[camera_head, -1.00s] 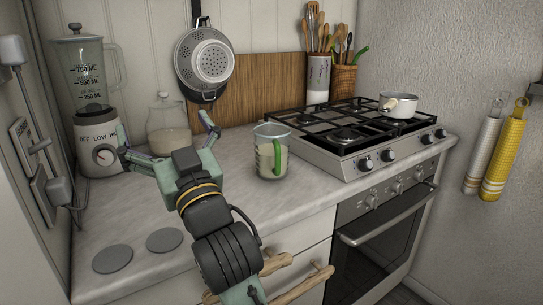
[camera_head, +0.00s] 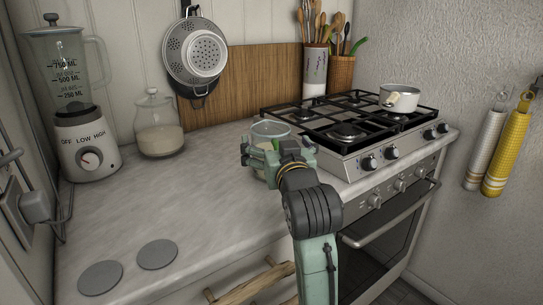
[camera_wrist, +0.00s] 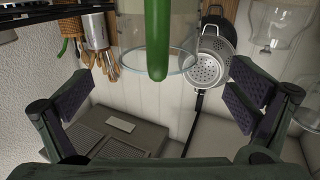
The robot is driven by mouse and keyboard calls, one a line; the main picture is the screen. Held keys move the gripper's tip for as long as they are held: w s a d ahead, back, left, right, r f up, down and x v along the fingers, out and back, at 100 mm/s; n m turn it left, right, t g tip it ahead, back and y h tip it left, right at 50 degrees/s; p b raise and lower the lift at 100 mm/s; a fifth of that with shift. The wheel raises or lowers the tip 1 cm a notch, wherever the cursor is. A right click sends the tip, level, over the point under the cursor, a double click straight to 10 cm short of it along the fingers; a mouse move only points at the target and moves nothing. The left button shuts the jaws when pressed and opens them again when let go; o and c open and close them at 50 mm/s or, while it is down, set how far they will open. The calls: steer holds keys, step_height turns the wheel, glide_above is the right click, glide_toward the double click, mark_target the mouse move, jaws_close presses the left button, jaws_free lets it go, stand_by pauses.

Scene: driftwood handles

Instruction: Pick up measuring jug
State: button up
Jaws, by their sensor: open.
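The measuring jug (camera_head: 270,130) is clear glass with a green handle and pale contents. It stands on the counter just left of the stove, partly hidden behind my gripper (camera_head: 276,150) in the head view. In the wrist view, which is upside down, the jug (camera_wrist: 129,52) is at the top centre, with its green handle (camera_wrist: 157,40) facing me. My gripper (camera_wrist: 160,100) is open, with one finger on each side of the handle's line. Nothing is held. I cannot tell whether a finger touches the jug.
The stove (camera_head: 350,130) with a white pot (camera_head: 400,97) is close on the right. A glass jar (camera_head: 159,135) and a blender (camera_head: 85,145) stand to the left. A strainer (camera_head: 196,55) hangs behind. The front left counter is clear except for two grey discs (camera_head: 157,254).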

mark_target(275, 139)
steer(key=p+x, duration=0.1)
steer(key=x, duration=0.3)
steer(key=shift+w+f, duration=0.1)
steer(key=shift+w, duration=0.25)
steer(key=c, duration=2)
